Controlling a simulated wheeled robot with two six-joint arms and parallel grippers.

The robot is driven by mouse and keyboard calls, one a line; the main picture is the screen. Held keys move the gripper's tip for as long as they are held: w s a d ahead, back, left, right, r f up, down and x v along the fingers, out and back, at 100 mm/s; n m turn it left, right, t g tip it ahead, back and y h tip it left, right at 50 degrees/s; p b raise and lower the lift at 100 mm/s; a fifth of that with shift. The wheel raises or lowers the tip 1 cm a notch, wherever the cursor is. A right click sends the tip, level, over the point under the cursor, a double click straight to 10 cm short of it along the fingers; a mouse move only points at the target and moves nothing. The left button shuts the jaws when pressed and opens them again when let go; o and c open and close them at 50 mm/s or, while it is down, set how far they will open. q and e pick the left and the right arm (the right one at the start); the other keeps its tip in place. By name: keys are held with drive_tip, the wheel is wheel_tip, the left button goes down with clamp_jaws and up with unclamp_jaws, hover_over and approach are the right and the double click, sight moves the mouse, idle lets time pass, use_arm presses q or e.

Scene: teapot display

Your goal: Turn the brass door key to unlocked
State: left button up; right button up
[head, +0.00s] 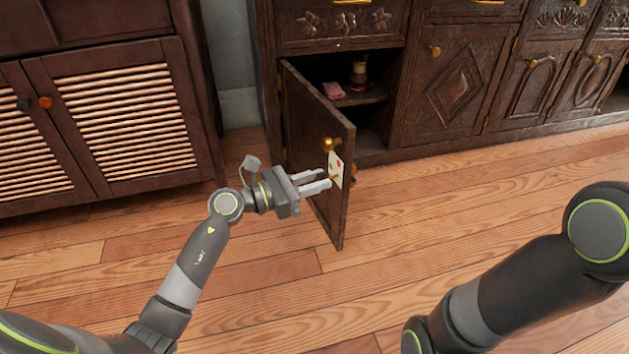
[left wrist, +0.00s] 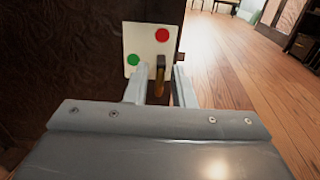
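The brass key (left wrist: 160,74) stands out from a white plate (left wrist: 133,40) on the open dark wooden cabinet door (head: 318,140). The plate has a red dot (left wrist: 162,35) at upper right and a green dot (left wrist: 132,60) at lower left. The plate also shows in the head view (head: 336,164). My left gripper (head: 326,181) is at the plate. In the left wrist view its two fingers are apart, one on each side of the key, with gaps visible beside it. My right gripper is out of view; only its arm shows.
A brass knob (head: 331,144) sits on the door just above the plate. The open cabinet holds a pink item (head: 333,90) and a small dark and brass object (head: 359,73). A louvred cabinet (head: 115,110) stands at the left. The wooden floor (head: 400,215) is clear.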

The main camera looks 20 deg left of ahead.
use_arm(q)
clamp_jaws()
